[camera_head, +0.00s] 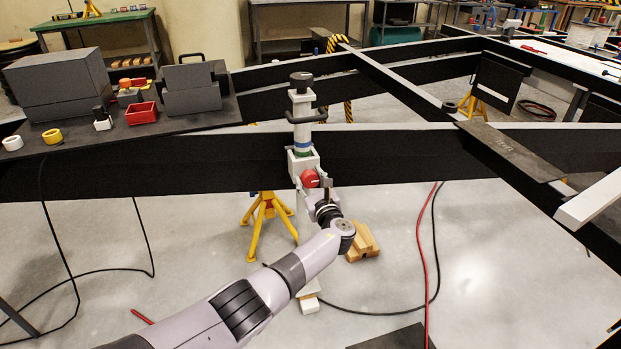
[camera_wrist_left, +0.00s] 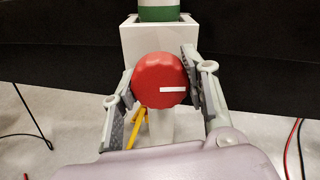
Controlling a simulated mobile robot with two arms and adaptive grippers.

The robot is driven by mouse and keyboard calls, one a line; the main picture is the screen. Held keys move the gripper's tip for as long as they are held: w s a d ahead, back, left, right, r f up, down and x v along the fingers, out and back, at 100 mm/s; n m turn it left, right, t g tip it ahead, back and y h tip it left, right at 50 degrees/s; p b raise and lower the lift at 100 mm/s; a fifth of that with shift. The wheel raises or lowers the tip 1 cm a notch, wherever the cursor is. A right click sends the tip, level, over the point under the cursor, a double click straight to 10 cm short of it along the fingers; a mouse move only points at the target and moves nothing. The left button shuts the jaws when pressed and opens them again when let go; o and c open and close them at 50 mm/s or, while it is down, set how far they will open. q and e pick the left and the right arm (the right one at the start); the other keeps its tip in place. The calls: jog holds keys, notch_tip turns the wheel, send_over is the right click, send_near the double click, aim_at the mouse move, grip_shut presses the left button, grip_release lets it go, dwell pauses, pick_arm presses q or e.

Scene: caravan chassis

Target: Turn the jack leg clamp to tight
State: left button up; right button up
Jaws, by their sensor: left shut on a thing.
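The jack leg (camera_head: 303,112) is a white upright post with a black top and a green and blue band, fixed at the black chassis beam. Its clamp is a round red knob (camera_head: 310,178) on the front of the white clamp block (camera_head: 300,160). The knob also shows in the left wrist view (camera_wrist_left: 160,80), with a white line from near its middle to the right, about level. My left gripper (camera_wrist_left: 160,88) is shut on the knob, one finger on each side. In the head view my left gripper (camera_head: 314,184) reaches it from below. My right gripper is not in view.
A dark shelf (camera_head: 190,128) at the left carries grey boxes, a red bin (camera_head: 141,113) and small parts. A yellow stand (camera_head: 264,212) and wooden blocks (camera_head: 362,243) are on the floor near the post. Red and black cables run across the floor at the right.

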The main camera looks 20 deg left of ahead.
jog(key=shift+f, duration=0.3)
pick_arm(q)
jog(key=o, duration=1.1)
jog(key=shift+o, duration=0.2)
jog(key=shift+s+d+f, duration=0.1)
jog(key=shift+s+d, duration=0.1)
jog(key=shift+s, duration=0.05)
jog(key=v, duration=1.1)
jog(key=shift+s+d, duration=0.1)
